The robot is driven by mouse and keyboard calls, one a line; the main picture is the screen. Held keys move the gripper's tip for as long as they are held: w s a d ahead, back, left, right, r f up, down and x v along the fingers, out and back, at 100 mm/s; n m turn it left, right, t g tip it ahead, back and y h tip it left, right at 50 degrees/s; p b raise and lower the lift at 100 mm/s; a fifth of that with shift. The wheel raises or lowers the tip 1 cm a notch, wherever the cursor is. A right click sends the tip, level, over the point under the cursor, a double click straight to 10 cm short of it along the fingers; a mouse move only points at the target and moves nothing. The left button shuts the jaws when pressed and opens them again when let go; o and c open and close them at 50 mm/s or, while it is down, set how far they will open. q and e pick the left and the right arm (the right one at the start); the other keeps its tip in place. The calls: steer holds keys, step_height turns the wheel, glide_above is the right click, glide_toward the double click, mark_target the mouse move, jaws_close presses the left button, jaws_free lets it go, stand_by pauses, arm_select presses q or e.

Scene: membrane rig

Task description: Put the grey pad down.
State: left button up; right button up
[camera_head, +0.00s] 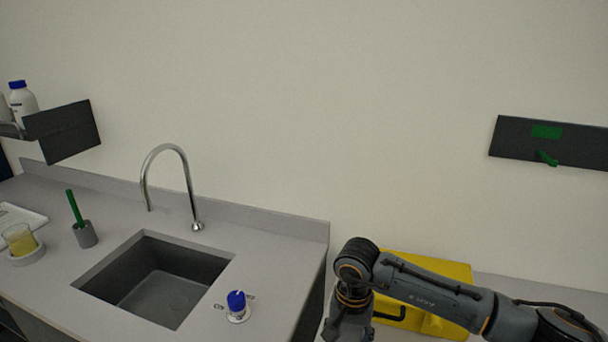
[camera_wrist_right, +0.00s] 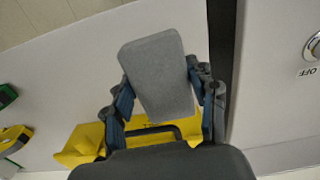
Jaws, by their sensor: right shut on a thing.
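The grey pad (camera_wrist_right: 158,72) is a flat rounded block in the right wrist view. My right gripper (camera_wrist_right: 165,98) is shut on it, one finger at each side, and the pad sticks out beyond the fingers. It appears above a pale worktop; the height of the gap cannot be told. In the head view my right arm reaches in from the right, but its gripper and the pad are cut off at the bottom edge. My left gripper is in neither view.
A yellow case (camera_head: 445,273) with a dark handle stands behind my right arm. A sink (camera_head: 165,282) with a curved tap (camera_head: 190,190) and a blue-topped knob (camera_head: 236,301) are on the left counter. A dark gap separates the counters. Green and yellow items lie left in the wrist view.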

steer(key=s+d+r+n+b, duration=0.1)
steer(key=s+d+n+b, duration=0.1)
steer(key=s+d, duration=0.2)
steer(key=s+d+r+n+b, duration=0.1)
steer(key=s+d+r+b, duration=0.1)
steer(key=s, duration=0.7)
steer(key=shift+s+d+r+n, duration=0.2)
steer(key=shift+s+d+n, duration=0.2)
steer(key=shift+d, duration=0.45)
